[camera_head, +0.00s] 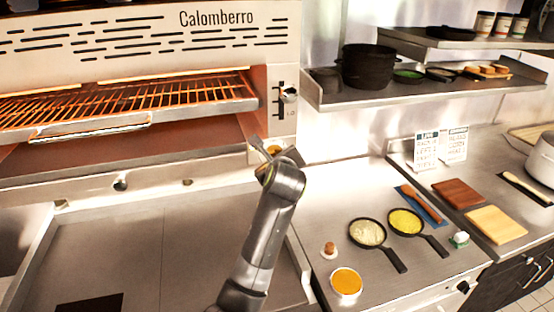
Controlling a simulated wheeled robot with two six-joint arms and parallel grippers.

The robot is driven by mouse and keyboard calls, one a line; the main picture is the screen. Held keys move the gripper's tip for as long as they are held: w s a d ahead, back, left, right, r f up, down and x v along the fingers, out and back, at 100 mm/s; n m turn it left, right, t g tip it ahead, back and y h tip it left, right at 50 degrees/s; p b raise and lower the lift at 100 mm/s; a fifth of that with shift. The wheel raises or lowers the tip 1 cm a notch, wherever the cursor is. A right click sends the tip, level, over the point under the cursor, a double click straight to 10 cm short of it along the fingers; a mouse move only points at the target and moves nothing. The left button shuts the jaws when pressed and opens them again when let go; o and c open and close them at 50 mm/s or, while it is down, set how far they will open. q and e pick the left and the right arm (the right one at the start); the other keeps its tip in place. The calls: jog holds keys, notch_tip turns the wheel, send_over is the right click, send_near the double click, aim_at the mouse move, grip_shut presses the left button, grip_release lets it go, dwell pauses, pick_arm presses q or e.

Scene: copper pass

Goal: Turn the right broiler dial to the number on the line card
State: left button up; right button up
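The broiler (150,40), marked Calomberro, stands at the left and back with its grate glowing. A slider knob (289,94) sits on a marked scale on its right panel. Below it, a round brass-coloured dial (273,149) is partly hidden by my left gripper (268,148). The gripper's fingers are at the dial; I cannot tell whether they touch it or how wide they are. Two white cards stand on the right counter: one headed like a line card (427,149), the other (454,146) beside it. Their small print is unreadable.
The middle counter holds two small pans (367,233) (405,222), an orange-filled bowl (346,283) and a small brown-topped item (329,249). Cutting boards (495,224) lie at the right. A shelf (350,97) with a black pot (368,66) hangs above. The steel surface left of my arm is mostly clear.

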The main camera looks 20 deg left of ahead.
dwell(0.4)
pick_arm(q)
jog(key=o, duration=1)
